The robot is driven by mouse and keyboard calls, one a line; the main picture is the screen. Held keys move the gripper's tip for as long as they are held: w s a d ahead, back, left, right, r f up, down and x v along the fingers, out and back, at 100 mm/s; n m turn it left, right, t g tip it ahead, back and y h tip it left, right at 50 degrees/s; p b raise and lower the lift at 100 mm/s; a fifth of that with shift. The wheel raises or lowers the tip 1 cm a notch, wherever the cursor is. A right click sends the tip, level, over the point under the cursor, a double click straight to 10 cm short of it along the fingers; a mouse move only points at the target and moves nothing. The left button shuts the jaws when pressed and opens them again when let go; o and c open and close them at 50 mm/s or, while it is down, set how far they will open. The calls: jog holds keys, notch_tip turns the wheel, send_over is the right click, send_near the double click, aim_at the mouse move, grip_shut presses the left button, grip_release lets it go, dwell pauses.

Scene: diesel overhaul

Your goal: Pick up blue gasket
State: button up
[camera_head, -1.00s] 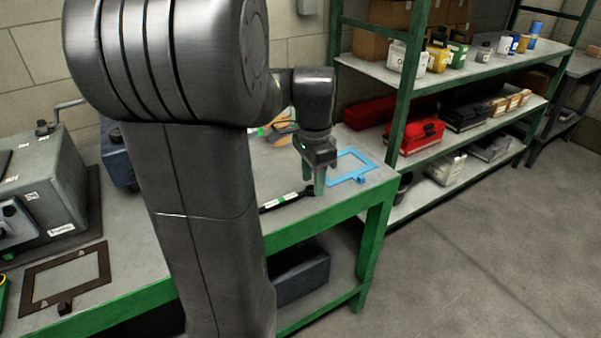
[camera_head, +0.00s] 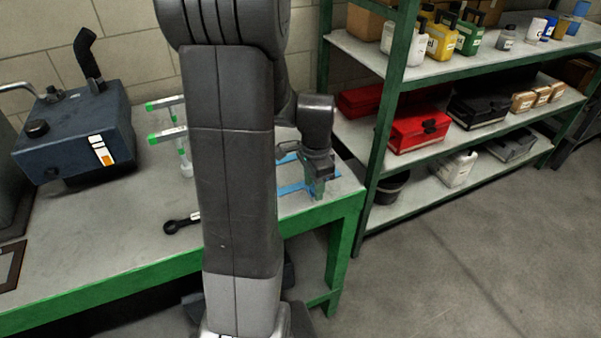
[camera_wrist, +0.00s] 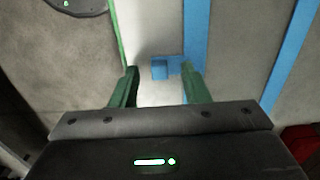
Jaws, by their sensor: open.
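The blue gasket (camera_head: 293,188) is a flat blue frame lying on the workbench near its right end. In the head view my gripper and arm hide part of it. In the wrist view two long blue strips of the gasket (camera_wrist: 195,32) run up the picture, with a small blue block (camera_wrist: 160,70) on a tab at the near strip. My gripper (camera_head: 318,190) points down over the gasket. In the wrist view its two green fingers (camera_wrist: 160,88) are apart, with the block showing between and just beyond them. Nothing is held.
The green-edged workbench (camera_head: 100,235) carries a dark blue tank (camera_head: 75,140), green-and-white T-shaped tools (camera_head: 168,133) and a black rod tool (camera_head: 180,224). A green shelf rack (camera_head: 385,130) with red cases and bottles stands close right of the bench.

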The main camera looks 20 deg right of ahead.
jog(key=shift+f, duration=0.2)
grip_shut()
notch_tip(320, 180, up, 10)
dwell(0.6)
